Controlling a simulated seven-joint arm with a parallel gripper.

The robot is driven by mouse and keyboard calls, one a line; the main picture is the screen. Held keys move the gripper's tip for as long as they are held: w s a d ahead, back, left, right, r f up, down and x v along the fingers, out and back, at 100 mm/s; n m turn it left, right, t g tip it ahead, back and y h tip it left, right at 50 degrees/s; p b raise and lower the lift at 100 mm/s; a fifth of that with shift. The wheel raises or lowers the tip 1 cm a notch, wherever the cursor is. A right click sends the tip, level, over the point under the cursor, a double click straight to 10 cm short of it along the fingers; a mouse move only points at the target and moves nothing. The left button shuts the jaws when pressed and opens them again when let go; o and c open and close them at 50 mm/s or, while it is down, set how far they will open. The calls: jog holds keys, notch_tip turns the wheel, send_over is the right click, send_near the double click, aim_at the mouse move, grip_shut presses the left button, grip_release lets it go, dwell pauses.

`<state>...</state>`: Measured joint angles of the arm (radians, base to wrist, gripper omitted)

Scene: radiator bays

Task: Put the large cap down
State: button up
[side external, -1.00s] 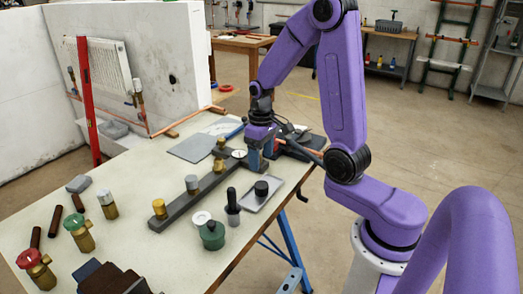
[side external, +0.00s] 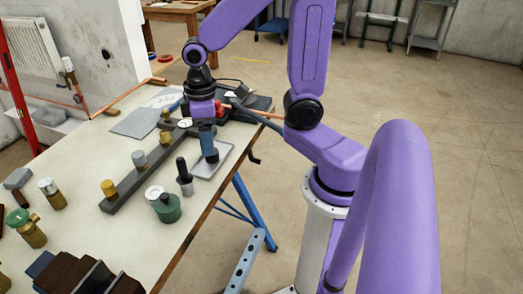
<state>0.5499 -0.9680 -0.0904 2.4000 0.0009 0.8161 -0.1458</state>
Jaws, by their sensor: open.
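The black cap (side external: 212,157), which I take to be the large cap, sits on the small grey tray (side external: 203,173) near the table's right edge. My gripper (side external: 208,148) points down over the tray, with its blue-grey fingers right at the cap. The jaws are open. The fingers hide most of the cap, so I cannot tell whether they touch it.
A dark bottle (side external: 184,177), a green pot (side external: 168,209) and a white ring (side external: 153,193) stand left of and nearer than the tray. A dark rail (side external: 128,188) with brass fittings runs behind them. A flat grey sheet (side external: 134,123) lies farther back.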

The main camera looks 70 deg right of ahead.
jog(key=s+a+r+n, duration=0.2)
jog(key=s+n, duration=0.4)
jog(key=s, duration=0.9)
jog(key=shift+a, duration=0.7)
